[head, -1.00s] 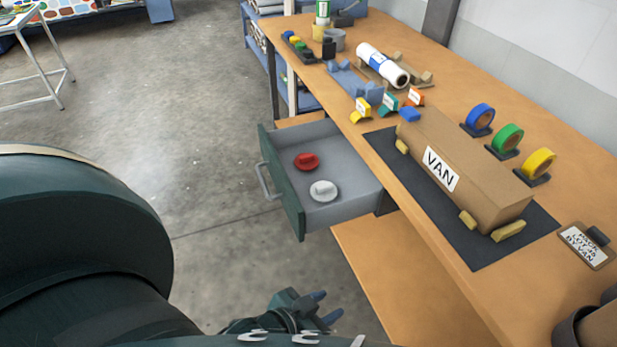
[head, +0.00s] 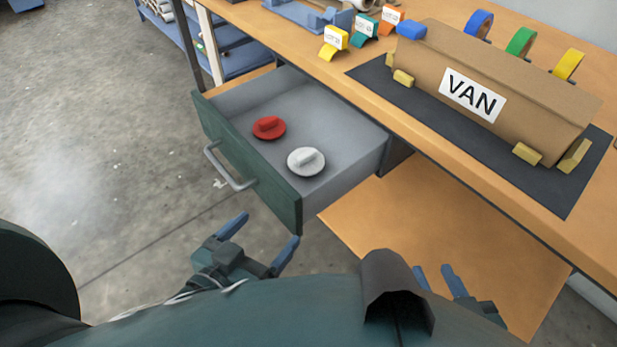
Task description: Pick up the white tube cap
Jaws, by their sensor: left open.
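The white tube cap (head: 306,161) is a round disc with a raised grip on top. It lies flat on the floor of the open grey drawer (head: 345,128), nearer the front right. A similar red cap (head: 268,127) lies just left of and behind it, apart from it. My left gripper (head: 267,230) is open and empty, outside the drawer, below its green front in the view. My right gripper (head: 433,271) shows two blue fingers apart, with nothing seen between them. It is over the lower wooden shelf, partly hidden by my own body.
The drawer's green front (head: 245,165) with its handle (head: 230,168) stands between my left gripper and the caps. The workbench (head: 480,185) borders the drawer on the right. It carries a cardboard box marked VAN (head: 425,75) on a dark mat (head: 450,150). A wooden shelf (head: 430,235) lies below.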

